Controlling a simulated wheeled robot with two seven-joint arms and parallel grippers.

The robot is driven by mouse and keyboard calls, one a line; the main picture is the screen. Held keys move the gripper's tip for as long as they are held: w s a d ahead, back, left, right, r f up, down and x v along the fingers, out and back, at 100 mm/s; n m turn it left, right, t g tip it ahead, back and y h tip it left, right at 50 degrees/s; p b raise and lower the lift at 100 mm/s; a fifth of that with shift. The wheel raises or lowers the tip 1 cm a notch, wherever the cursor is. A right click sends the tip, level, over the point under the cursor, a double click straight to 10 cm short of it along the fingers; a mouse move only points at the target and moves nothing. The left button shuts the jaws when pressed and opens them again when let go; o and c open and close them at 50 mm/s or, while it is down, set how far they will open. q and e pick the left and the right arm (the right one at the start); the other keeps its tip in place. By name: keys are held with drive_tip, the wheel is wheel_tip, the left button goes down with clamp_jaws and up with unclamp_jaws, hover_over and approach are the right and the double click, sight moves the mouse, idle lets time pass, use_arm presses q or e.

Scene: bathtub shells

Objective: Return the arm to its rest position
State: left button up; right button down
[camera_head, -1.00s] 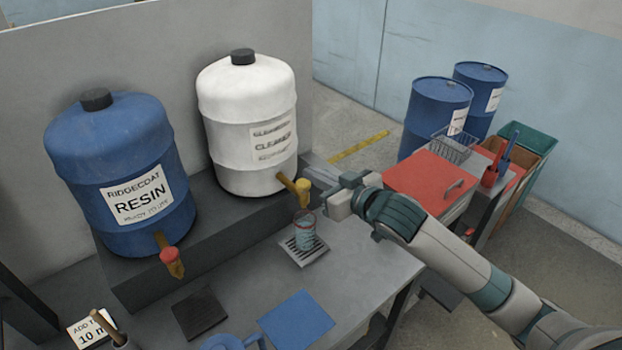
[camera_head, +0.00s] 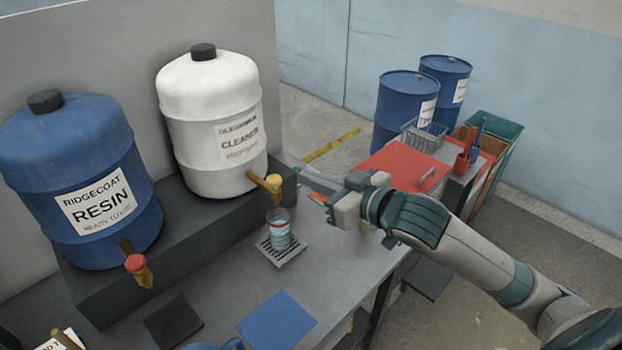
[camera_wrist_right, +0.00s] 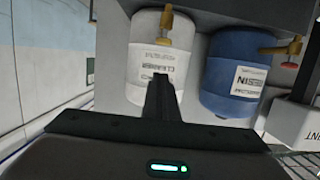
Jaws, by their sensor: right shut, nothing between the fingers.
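My right gripper (camera_head: 337,207) is shut and empty. It hangs over the right part of the grey bench, to the right of the yellow-handled tap (camera_head: 272,182) of the white cleaner drum (camera_head: 205,110). In the right wrist view its fingers (camera_wrist_right: 160,90) are together, with the white drum (camera_wrist_right: 150,55) and the blue resin drum (camera_wrist_right: 235,75) beyond. A clear cup with bluish contents (camera_head: 279,228) stands on the drip grate (camera_head: 284,252) below the tap, apart from the gripper. My left gripper is not in view.
The blue resin drum (camera_head: 85,180) with a red-handled tap (camera_head: 136,265) stands at left. A blue mat (camera_head: 276,320) and a dark mat (camera_head: 173,322) lie on the bench. A red-topped cabinet (camera_head: 400,166), a wire basket (camera_head: 423,137) and blue barrels (camera_head: 404,108) stand at right.

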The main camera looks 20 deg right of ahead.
drive_tip(key=shift+f, duration=0.1)
idle(0.7)
drive_tip(key=s+f+m+g+h, duration=0.15)
drive_tip(key=s+f, duration=0.35)
drive_tip(key=f, duration=0.5)
drive_tip(key=s+f+g+h, duration=0.25)
drive_tip(key=s+f, duration=0.25)
drive_tip(key=f, duration=0.5)
drive_tip(key=s+a+f+g+h, duration=0.1)
drive_tip(key=s+f+g, duration=0.3)
drive_tip(key=s+f, duration=0.5)
drive_tip(key=s+a+f+g, duration=0.1)
drive_tip(key=s+f+g, duration=0.3)
drive_tip(key=s, duration=0.8)
wheel_tip(320, 180, down, 34)
drive_tip(key=s+b, duration=0.2)
drive_tip(key=b, duration=0.2)
drive_tip(key=s+d+f+g+b, duration=0.1)
drive_tip(key=s+d+f+b, duration=0.2)
drive_tip(key=s+f, duration=1.4)
wheel_tip(320, 180, down, 3)
drive_tip(key=shift+d+r, duration=0.1)
drive_tip(key=shift+d, duration=0.1)
